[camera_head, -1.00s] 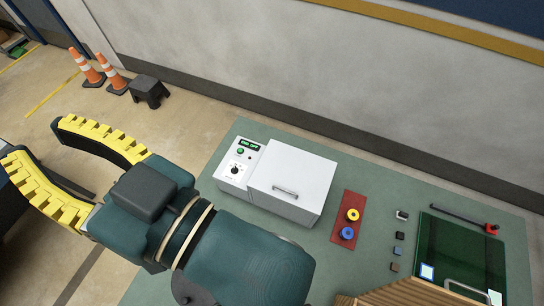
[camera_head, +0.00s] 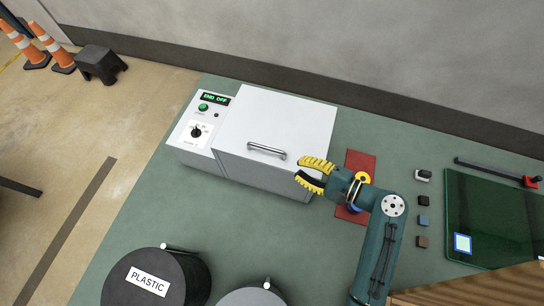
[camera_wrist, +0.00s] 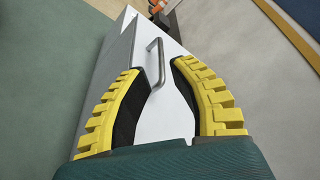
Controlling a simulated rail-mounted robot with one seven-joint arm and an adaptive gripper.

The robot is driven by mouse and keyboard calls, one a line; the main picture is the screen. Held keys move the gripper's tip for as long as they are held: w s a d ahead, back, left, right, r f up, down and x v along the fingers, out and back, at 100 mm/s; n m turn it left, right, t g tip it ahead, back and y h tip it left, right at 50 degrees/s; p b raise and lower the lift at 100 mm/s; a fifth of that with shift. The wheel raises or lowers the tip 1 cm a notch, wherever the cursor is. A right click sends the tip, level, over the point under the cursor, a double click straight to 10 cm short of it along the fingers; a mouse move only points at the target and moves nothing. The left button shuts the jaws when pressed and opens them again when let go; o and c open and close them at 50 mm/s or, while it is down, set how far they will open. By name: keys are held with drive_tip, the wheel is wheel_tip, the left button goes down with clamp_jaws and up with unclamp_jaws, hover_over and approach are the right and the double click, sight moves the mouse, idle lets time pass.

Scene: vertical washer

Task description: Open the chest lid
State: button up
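The white chest (camera_head: 265,140) stands on the green table, with its lid shut. A silver bar handle (camera_head: 266,151) is near the lid's front edge. A control panel (camera_head: 201,125) with a green display, a green button and a black dial is on its left. My gripper (camera_head: 299,176) is at the chest's front right corner, right of the handle, its yellow-padded fingers spread and empty. In the wrist view the handle (camera_wrist: 157,62) lies ahead, just beyond the fingertips, and the fingers do not touch it.
A red plate (camera_head: 365,161) with a yellow and a blue ring lies right of the chest, partly behind my gripper. Several small blocks (camera_head: 423,221) and a dark green glass panel (camera_head: 500,215) are further right. A black PLASTIC bin (camera_head: 160,275) stands in front. The wall is behind.

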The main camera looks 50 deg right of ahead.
sight(270, 150)
drive_tip(key=shift+m+h, duration=0.4)
drive_tip(key=shift+h, duration=0.1)
drive_tip(key=b+x, duration=0.1)
drive_tip(key=x, duration=0.4)
drive_tip(key=d+f+b+x, duration=0.1)
drive_tip(key=b+x, duration=0.1)
drive_tip(key=x, duration=0.3)
drive_tip(key=d+f+b+x, duration=0.1)
drive_tip(key=x, duration=0.3)
drive_tip(key=shift+w+a+f+b, duration=0.1)
drive_tip(key=shift+w+f+b, duration=0.1)
drive_tip(key=shift+f+b, duration=0.15)
drive_tip(key=shift+c, duration=0.2)
clamp_jaws()
